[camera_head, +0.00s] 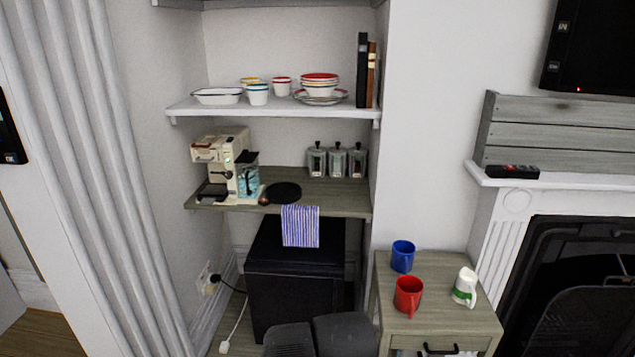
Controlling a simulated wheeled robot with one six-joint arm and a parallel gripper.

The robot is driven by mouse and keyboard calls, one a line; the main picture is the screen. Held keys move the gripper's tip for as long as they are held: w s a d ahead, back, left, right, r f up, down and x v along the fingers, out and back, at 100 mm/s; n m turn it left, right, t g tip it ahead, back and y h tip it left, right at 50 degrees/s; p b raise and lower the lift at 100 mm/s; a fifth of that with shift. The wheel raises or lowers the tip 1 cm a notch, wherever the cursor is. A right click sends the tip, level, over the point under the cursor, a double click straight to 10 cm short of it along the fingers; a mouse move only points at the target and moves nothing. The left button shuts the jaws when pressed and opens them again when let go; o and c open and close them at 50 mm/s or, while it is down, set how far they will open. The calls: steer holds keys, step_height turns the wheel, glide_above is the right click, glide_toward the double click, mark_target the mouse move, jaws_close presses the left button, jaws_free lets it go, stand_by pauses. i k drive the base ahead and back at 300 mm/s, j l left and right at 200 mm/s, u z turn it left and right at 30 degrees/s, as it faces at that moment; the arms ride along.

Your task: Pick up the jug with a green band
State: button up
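The jug with a green band (465,287) is white and stands at the right on top of a small grey-green wooden cabinet (447,326). It looks a little tilted in the picture, and its green band runs around the lower part. A red mug (408,297) and a blue mug (402,256) stand to its left on the same top, apart from it. No gripper fingers can be made out; only dark grey parts, seemingly of my own body, show at the bottom edge.
A fireplace with a white mantel (560,181) is right of the cabinet, with a black remote (512,171) on it. Alcove shelves (270,108) at the left hold bowls, cups, books, a coffee machine (228,165) and canisters. A black box-shaped unit (295,275) stands below.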

mark_target(463, 292)
steer(key=l+u, duration=0.2)
steer(key=l, duration=0.35)
steer(key=k+l+u, duration=0.15)
steer(key=l, duration=0.4)
steer(key=l+u, duration=0.2)
steer(key=l, duration=0.35)
steer(key=k+l+u, duration=0.15)
steer(key=l, duration=0.35)
